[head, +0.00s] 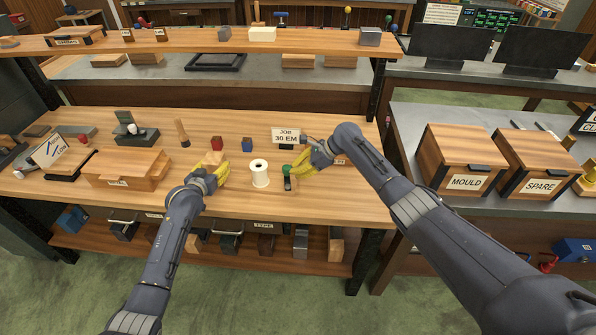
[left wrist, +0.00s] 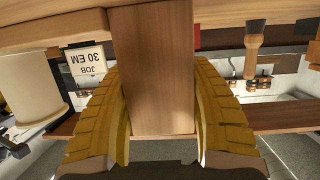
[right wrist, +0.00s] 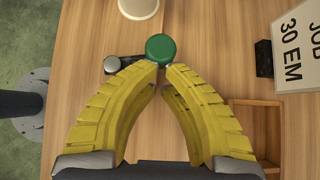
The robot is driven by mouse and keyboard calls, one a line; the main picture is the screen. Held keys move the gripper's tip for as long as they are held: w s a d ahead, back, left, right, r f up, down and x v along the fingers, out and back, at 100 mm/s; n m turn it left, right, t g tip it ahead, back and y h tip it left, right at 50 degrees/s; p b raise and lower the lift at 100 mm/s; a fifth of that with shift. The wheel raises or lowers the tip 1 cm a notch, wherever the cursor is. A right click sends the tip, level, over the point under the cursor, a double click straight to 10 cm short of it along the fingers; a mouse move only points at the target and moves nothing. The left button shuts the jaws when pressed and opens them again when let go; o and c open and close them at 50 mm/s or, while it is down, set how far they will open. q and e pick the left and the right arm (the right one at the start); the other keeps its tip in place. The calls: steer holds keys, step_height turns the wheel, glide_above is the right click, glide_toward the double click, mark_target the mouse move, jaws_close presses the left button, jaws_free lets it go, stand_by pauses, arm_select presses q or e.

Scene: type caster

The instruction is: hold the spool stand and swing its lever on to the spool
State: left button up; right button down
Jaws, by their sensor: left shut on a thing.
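The white spool (head: 260,173) stands upright on the bench between my two grippers; it also shows at the left of the left wrist view (left wrist: 30,85). A wooden block (left wrist: 155,70), seemingly part of the spool stand, is between the fingers of my left gripper (head: 222,172), which is shut on it. The dark lever (head: 288,184) with a green knob (right wrist: 160,47) lies right of the spool, apart from it. My right gripper (right wrist: 162,67) has its fingertips almost together, close beside the knob, with nothing seen between them.
A "JOB 30 EM" card (head: 286,135) stands behind the right gripper. A wooden case (head: 125,170) is at the left. The bench's front edge is close in front of the spool.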

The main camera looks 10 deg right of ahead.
mark_target(287, 167)
arm_select(q)
steer(key=shift+d, duration=0.15)
arm_select(e)
steer(key=shift+w+a, duration=0.25)
steer(key=shift+a, duration=0.45)
steer(key=shift+w+a, duration=0.25)
steer(key=shift+a, duration=0.4)
steer(key=shift+a+r, duration=0.1)
steer(key=shift+a, duration=0.4)
arm_select(q)
steer(key=shift+d, duration=0.15)
arm_select(e)
steer(key=shift+a, duration=0.25)
steer(key=shift+w, duration=0.1)
steer(key=shift+w+d+r, duration=0.1)
steer(key=shift+w+d, duration=0.15)
steer(key=shift+d, duration=0.2)
steer(key=d, duration=0.1)
steer(key=w+d, duration=0.1)
steer(key=shift+w+d, duration=0.1)
steer(key=shift+d, duration=0.3)
arm_select(q)
steer(key=shift+a, duration=0.25)
arm_select(e)
steer(key=w+d+r, duration=0.3)
steer(key=d+r, duration=0.3)
steer(key=shift+w+d+r, duration=0.15)
steer(key=shift+d+r, duration=0.15)
steer(key=shift+d, duration=0.05)
